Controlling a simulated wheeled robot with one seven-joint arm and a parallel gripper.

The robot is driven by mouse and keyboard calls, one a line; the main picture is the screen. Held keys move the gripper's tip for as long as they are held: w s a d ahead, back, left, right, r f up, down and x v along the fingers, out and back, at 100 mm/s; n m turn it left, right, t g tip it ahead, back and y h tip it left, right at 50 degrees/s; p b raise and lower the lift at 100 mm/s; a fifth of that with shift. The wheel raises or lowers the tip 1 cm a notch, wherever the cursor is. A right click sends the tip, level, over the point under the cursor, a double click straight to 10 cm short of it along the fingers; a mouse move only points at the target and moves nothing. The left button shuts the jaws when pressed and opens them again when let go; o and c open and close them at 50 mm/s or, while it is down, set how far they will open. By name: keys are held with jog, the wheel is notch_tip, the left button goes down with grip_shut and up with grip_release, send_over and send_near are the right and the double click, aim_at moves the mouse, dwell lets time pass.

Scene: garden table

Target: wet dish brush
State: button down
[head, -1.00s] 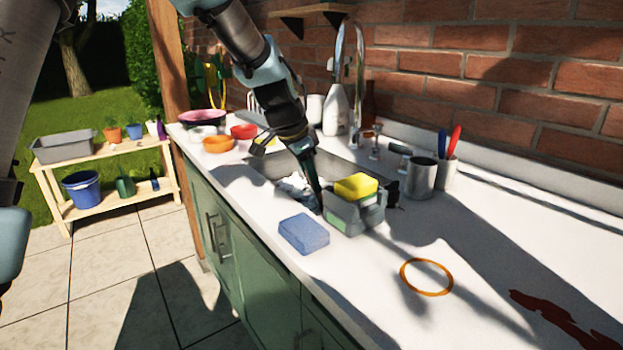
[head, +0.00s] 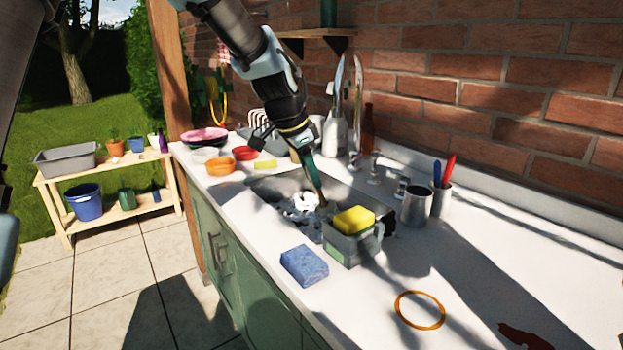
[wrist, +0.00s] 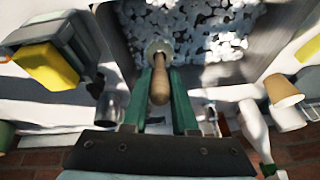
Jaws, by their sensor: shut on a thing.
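My gripper (wrist: 161,95) is shut on the wooden handle of the dish brush (wrist: 160,88). The brush points down with its pale round head at the far end, over the sink. The sink (head: 268,187) is set in the white counter and holds white foam (wrist: 190,30), also seen in the head view (head: 303,202). In the head view my gripper (head: 312,180) is low over the sink and the brush head is near the foam. I cannot tell whether the bristles touch it.
A grey caddy (head: 350,247) with a yellow sponge (head: 353,219) stands at the sink's near right edge. A blue sponge (head: 304,265) and an orange ring (head: 420,310) lie on the counter. A metal mug (head: 415,206) and bottles stand behind. The counter at right is mostly clear.

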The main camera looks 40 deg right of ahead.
notch_tip(320, 180, up, 7)
jog(key=p, duration=0.4)
jog(key=shift+f, duration=0.15)
dwell(0.7)
